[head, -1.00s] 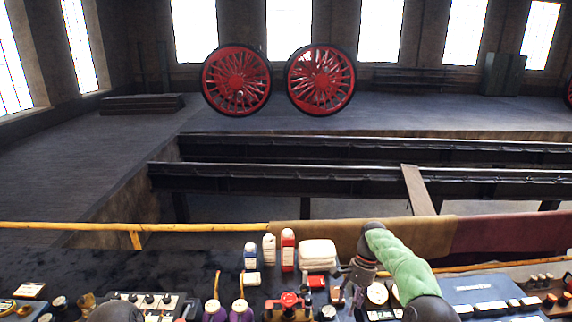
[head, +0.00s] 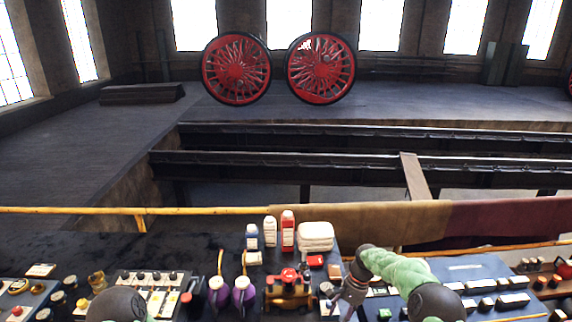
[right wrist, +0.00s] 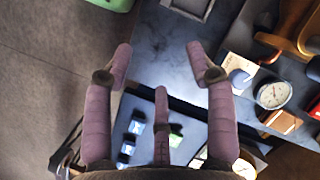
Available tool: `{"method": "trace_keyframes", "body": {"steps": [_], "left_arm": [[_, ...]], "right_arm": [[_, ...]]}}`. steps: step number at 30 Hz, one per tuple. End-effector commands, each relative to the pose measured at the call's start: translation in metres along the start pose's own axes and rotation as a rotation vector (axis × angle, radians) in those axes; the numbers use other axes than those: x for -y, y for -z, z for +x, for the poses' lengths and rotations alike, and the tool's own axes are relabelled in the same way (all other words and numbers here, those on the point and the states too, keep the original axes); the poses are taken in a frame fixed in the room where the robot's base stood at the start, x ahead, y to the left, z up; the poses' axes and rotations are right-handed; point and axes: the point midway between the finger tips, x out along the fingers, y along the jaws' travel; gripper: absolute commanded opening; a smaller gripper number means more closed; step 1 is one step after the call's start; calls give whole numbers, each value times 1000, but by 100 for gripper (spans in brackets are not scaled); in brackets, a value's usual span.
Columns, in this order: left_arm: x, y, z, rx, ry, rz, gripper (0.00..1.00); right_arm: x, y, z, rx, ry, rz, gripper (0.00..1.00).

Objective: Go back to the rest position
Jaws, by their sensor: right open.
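My right gripper (head: 343,302) hangs over the workbench (head: 190,247) in the head view, at the end of my green-sleeved arm. In the right wrist view its pinkish fingers (right wrist: 160,62) are spread apart with nothing between them. A small red and yellow model engine (head: 287,291) stands on the bench just left of this gripper in the head view.
Bottles (head: 288,231), a white folded stack (head: 316,237) and purple containers (head: 244,291) crowd the bench. A yellow rail (head: 60,211) runs behind. In the right wrist view a round gauge (right wrist: 273,95) is right of the fingers.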

Motion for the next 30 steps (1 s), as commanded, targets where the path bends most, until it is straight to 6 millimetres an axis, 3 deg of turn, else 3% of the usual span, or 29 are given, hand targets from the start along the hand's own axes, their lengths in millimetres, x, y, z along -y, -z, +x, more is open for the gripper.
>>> {"method": "trace_keyframes", "body": {"steps": [8, 15, 21, 30], "left_arm": [[0, 0, 0, -1, 0, 0, 40], [0, 0, 0, -1, 0, 0, 40], [0, 0, 0, -1, 0, 0, 40], [0, 0, 0, -1, 0, 0, 40]], "right_arm": [[-32, -28, 111, -18, 54, -108, 56], [-72, -83, 192, -59, 104, -202, 56], [-111, -144, 236, -101, 132, -270, 56], [-152, -214, 255, -156, 147, -335, 56]]}}
